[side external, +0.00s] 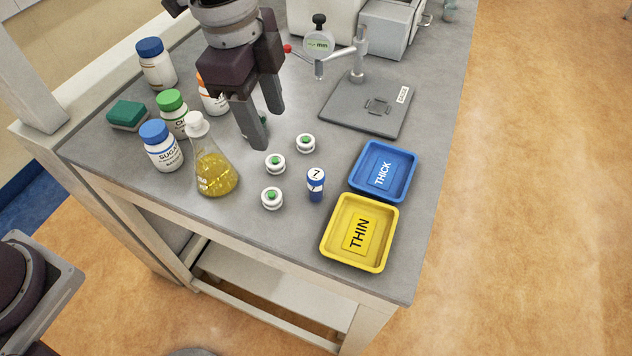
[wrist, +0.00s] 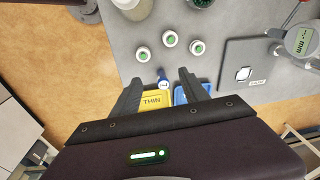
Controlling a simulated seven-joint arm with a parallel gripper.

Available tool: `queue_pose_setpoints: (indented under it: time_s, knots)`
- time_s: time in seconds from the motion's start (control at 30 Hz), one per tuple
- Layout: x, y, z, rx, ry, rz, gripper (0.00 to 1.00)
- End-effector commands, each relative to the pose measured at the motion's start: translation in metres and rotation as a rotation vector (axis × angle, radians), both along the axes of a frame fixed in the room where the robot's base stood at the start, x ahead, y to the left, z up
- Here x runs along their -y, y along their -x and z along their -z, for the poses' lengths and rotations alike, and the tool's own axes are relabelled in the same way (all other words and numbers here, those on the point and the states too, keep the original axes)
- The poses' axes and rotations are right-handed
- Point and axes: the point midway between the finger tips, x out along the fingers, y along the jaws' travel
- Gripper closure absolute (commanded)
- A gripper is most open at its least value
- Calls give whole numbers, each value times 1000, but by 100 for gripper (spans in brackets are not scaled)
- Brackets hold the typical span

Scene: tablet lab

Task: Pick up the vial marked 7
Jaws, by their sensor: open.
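The vial marked 7 (side external: 316,185) stands upright on the grey bench, with a blue body and a white top bearing the 7. It stands left of the blue tray and above the yellow tray in the side view. In the wrist view the vial (wrist: 163,82) shows small, between my fingers near the yellow tray. My gripper (side external: 266,127) is open and empty, above the bench behind the vial and apart from it. Its fingers also show in the wrist view (wrist: 160,88).
Several white discs with green centres (side external: 275,163) lie near the vial. A yellow THIN tray (side external: 327,256) and a blue THICK tray (side external: 359,184) sit at the right edge. A flask (side external: 215,178) and bottles (side external: 160,146) stand left; a gauge stand (side external: 345,119) is behind.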

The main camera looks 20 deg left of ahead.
Motion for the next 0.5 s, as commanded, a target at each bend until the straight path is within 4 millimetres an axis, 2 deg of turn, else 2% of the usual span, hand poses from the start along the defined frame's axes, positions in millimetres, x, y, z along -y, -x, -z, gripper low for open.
queue_pose_setpoints:
  time_s: [0.03,0.1,0.17,0.37,0.5]
  knots:
    - [23,-5,26,-34,-4,106,48]
    - [45,-9,51,-57,-2,223,48]
    - [56,-10,65,-70,-1,285,48]
    - [66,-10,90,-79,1,333,48]
    - [70,-11,114,-80,0,333,48]
